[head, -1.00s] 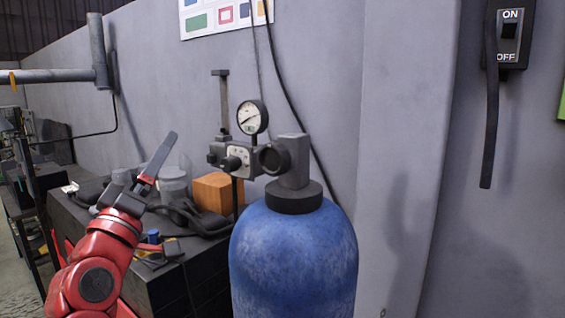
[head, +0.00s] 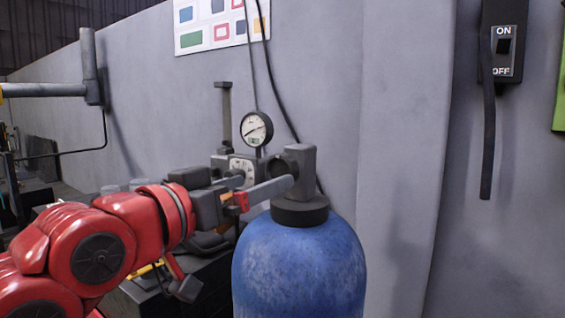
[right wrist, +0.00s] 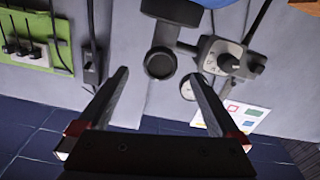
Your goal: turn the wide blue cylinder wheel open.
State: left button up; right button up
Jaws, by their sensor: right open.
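The wide blue cylinder (head: 300,268) stands upright against the grey wall, with a dark collar and a grey valve block (head: 303,163) on top. Its dark round wheel (head: 282,164) is on the valve's left side, partly hidden by a gripper finger in the head view. My right gripper (head: 268,181) is open and points at the wheel from the left. In the right wrist view the wheel (right wrist: 160,63) shows face-on between the tips of the open fingers (right wrist: 156,75). I cannot tell whether either finger touches it. My left gripper is not in view.
A pressure gauge (head: 256,129) and a regulator box (head: 242,166) sit close behind the gripper. A dark bench (head: 215,270) is below my arm. A switch box (head: 504,45) hangs on the wall at right. A black cable runs down the wall behind the valve.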

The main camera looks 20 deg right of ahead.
aim_at(278, 174)
jog(key=p+x, duration=0.2)
jog(key=x, duration=0.4)
jog(key=shift+w+d, duration=0.2)
jog(key=shift+w, duration=0.05)
jog(key=shift+w+d, duration=0.3)
jog(key=shift+d, duration=0.2)
jog(key=shift+a, duration=0.1)
jog(key=c, duration=1.4)
